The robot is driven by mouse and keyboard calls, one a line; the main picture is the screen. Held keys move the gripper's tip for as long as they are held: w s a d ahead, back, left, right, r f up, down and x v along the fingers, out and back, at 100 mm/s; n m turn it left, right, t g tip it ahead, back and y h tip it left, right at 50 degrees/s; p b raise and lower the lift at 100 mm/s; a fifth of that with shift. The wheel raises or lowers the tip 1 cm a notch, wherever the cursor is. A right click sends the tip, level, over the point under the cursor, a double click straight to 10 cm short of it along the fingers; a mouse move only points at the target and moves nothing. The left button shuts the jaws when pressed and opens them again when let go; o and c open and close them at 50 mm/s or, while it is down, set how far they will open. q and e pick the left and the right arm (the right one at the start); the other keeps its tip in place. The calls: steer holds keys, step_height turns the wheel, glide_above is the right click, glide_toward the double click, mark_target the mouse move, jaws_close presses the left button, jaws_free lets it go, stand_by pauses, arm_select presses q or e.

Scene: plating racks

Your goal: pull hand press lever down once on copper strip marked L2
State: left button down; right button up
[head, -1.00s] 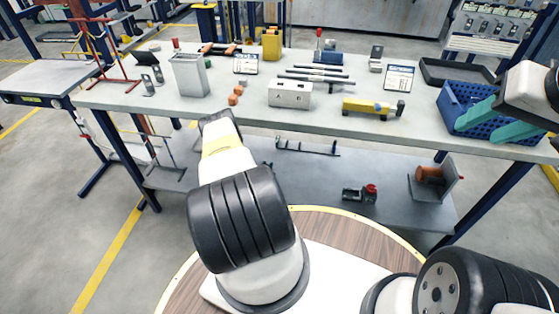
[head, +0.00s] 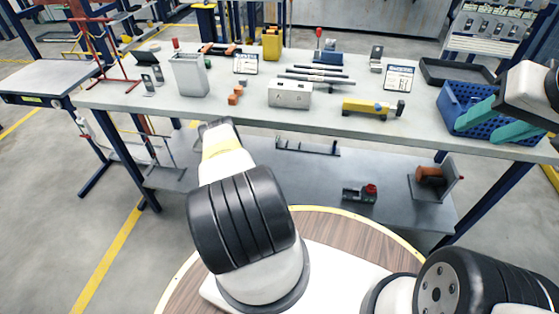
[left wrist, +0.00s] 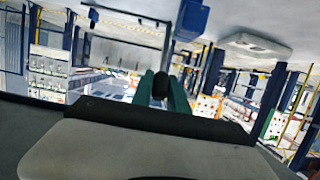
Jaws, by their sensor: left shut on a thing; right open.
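My left gripper (left wrist: 160,92) shows in the left wrist view, its teal fingers shut on a dark rounded knob (left wrist: 160,86). What the knob belongs to is hidden. In the head view my left arm reaches up the middle, but its fingers do not show. My right gripper (head: 500,120) is open over the blue basket at the right. A blue-based device with a red-tipped lever (head: 328,57) stands at the back of the bench; I cannot tell whether it is the hand press. Small orange-brown pieces (head: 233,99) lie near the front edge. No L2 mark is readable.
The grey bench (head: 180,112) also holds a metal bin (head: 189,76), a white block with holes (head: 290,94), a yellow tool (head: 370,107), dark rods and label cards. The blue basket (head: 463,95) and a dark tray (head: 455,72) are at the right.

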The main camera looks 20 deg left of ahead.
arm_select(q)
steer(key=shift+s+d+f, duration=0.15)
steer(key=shift+s+f, duration=0.6)
steer(key=shift+s, duration=0.05)
steer(key=shift+f, duration=0.1)
steer(key=shift+w+a+r, duration=0.2)
steer(key=shift+w+r, duration=0.6)
steer(key=shift+r, duration=0.05)
steer(key=shift+w+r, duration=0.1)
steer(key=shift+w+a+r, duration=0.2)
steer(key=shift+w+r, duration=0.25)
steer(key=shift+w, duration=0.25)
steer(key=shift+w+a+r, duration=0.2)
steer(key=shift+w+r, duration=0.2)
steer(key=shift+w, duration=0.3)
